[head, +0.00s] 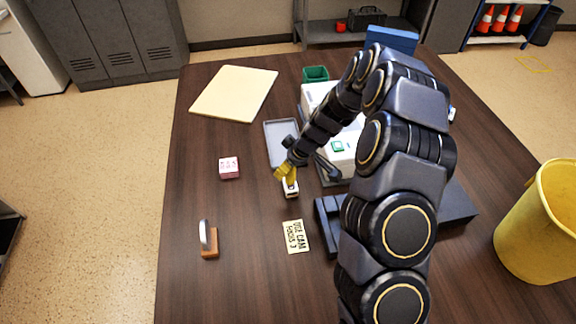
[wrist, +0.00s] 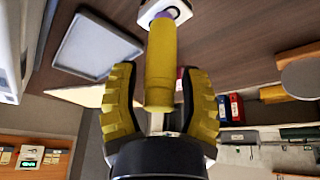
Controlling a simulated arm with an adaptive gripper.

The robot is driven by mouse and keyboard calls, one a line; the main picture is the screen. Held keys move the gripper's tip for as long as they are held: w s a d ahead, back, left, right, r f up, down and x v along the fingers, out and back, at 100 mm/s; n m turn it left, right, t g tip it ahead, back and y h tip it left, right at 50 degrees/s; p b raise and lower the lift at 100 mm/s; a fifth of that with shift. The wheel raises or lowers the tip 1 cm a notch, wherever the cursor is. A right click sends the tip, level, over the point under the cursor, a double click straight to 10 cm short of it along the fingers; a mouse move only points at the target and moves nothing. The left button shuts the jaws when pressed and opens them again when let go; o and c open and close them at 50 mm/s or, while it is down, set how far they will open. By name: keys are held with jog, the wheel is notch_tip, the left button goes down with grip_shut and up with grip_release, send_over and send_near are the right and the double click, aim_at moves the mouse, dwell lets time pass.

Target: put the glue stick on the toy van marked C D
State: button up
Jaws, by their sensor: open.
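A yellow glue stick (wrist: 161,65) stands between the fingers of my gripper (wrist: 160,103) in the wrist view. Its far end, with a purple band, meets the top of a small white toy van (wrist: 178,32), and it seems to rest on it. Gaps show between the stick and both fingers, so my gripper is open around it. In the head view my gripper (head: 285,173) is low over the table at the toy van (head: 291,188). Fingers and stick blend in yellow there. The van's letters are not readable.
A grey tray (head: 272,128) lies just behind my gripper. A pink-and-white box (head: 229,168), a wooden stand (head: 209,245) and a lettered card (head: 296,237) are on the table. White equipment (head: 312,98) stands to the right.

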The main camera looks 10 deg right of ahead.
jog(key=v, duration=1.1)
jog(key=s+a+r+m+g, duration=0.1)
jog(key=s+a+r, duration=0.2)
jog(key=s+r, duration=0.35)
jog(key=s+r+m+g+h, duration=0.1)
jog(key=s+r+m+g, duration=0.1)
jog(key=s, duration=1.1)
jog(key=s+r+m+g+h, duration=0.2)
jog(key=s+m, duration=0.3)
jog(key=s, duration=0.8)
jog(key=shift+d+r+g, duration=0.3)
jog(key=shift+d+r, duration=0.05)
jog(key=shift+r, duration=0.4)
